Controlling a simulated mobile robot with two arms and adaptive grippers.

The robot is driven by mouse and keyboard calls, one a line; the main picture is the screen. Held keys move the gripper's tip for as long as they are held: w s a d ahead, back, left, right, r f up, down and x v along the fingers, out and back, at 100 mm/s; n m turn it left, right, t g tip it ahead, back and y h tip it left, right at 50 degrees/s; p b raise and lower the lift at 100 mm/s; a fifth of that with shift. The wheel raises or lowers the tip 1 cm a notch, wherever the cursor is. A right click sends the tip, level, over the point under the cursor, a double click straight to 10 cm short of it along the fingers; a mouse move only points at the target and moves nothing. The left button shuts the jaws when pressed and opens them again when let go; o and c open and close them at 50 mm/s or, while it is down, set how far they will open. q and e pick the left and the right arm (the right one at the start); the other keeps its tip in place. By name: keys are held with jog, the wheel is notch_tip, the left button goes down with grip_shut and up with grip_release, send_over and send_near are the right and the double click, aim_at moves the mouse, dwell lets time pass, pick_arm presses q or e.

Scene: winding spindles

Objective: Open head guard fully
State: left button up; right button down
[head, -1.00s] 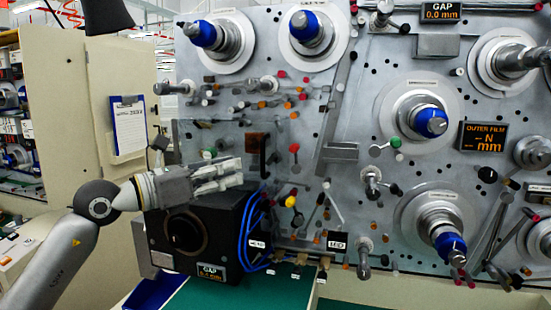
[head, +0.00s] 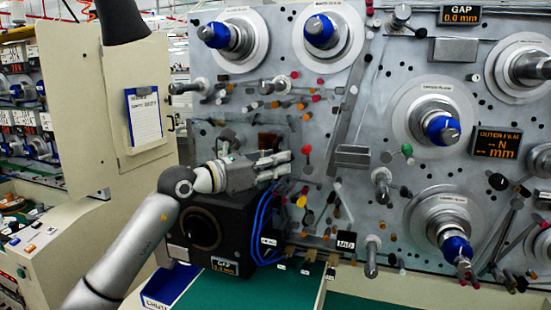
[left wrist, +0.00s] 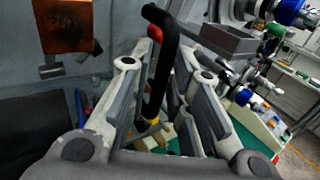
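The head guard (head: 232,133) looks like a clear panel in front of the grey machine face, above the black box. Its black bar handle (left wrist: 163,70) shows in the left wrist view, standing between the two fingers of my left gripper (left wrist: 167,78). The fingers are spread, with gaps visible beside the handle. In the head view, my left gripper (head: 283,166) reaches in from the left at the guard's lower right and covers most of the handle. My right gripper is not in view.
The black box (head: 207,230) with a gap display sits just below my gripper, with blue cables (head: 262,222) at its right. Rollers and pegs crowd the machine face to the right. A cream cabinet door with a clipboard (head: 144,116) stands at the left.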

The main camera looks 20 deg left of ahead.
pick_arm(q)
grip_shut()
dwell(0.3)
